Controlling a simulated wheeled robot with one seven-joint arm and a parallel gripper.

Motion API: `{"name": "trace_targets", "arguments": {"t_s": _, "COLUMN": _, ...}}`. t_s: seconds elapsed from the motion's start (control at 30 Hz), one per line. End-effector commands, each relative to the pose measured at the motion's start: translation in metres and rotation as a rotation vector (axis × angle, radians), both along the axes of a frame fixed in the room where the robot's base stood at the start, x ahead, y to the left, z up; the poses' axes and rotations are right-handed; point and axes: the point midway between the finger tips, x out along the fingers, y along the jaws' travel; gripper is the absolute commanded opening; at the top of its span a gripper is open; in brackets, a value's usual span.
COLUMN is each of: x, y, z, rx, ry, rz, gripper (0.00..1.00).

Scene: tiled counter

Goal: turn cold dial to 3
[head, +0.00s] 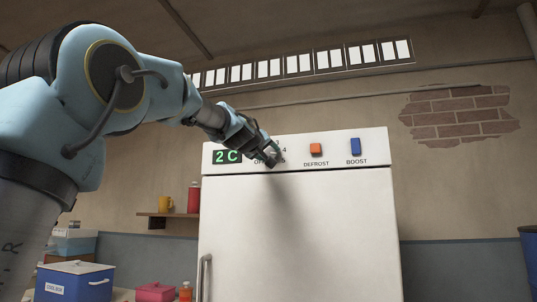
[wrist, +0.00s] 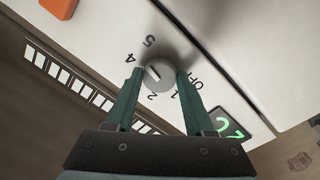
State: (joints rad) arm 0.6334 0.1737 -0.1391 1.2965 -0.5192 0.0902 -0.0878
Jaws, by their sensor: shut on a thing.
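The cold dial (wrist: 159,77) is a small round grey knob on the white top panel of the fridge (head: 300,230). A short dark mark shows on its face. In the wrist view, 5, 4, 2, 1 and OFF are readable around it; the 3 is not visible, with a finger on that side. My gripper (wrist: 160,71) is shut on the dial, one green finger on each side. In the head view my gripper (head: 272,156) covers most of the dial. The green display (head: 227,156) left of it reads 2 C.
An orange DEFROST button (head: 316,150) and a blue BOOST button (head: 356,147) sit right of the dial. The fridge door handle (head: 205,276) is at lower left. A shelf (head: 168,215) with a yellow mug and a red bottle is on the wall at left.

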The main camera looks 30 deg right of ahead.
Motion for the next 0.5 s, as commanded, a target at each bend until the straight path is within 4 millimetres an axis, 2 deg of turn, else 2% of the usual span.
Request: {"name": "trace_targets", "arguments": {"t_s": 0.5, "x": -0.0004, "y": -0.0004, "z": -0.0008, "rx": -0.360, "ry": 0.336, "rz": 0.001, "gripper": 0.00}}
